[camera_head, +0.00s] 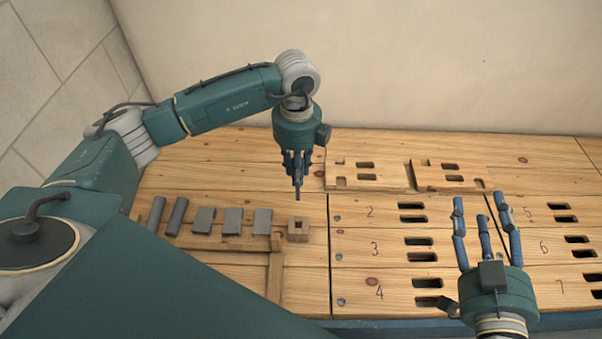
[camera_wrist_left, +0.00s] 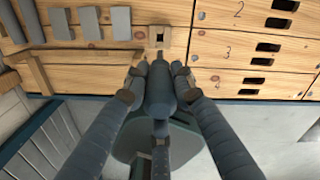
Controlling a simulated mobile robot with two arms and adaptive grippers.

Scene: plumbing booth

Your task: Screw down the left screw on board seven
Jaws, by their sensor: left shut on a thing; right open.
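My left gripper (camera_head: 298,160) is shut on a dark screwdriver-like tool (camera_head: 298,190) and holds it upright, tip down, above the bench behind the small holed block. In the left wrist view the fingers close around the tool's thick dark handle (camera_wrist_left: 160,92). Board seven (camera_head: 575,286) is at the front right, marked 7, with two dark slots at its right. Its left end and left screw are hidden behind my right gripper (camera_head: 485,215), which is open and empty with its fingers spread upward in the picture. Board seven does not show in the left wrist view.
Boards 2, 3 and 4 (camera_head: 375,293) lie left of my right gripper, with screws (camera_head: 340,301) at their left ends. Boards 5 and 6 lie behind board seven. Grey blocks (camera_head: 232,221) and a holed wooden block (camera_head: 298,237) stand left. Raised wooden pieces (camera_head: 365,182) lie at the back.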

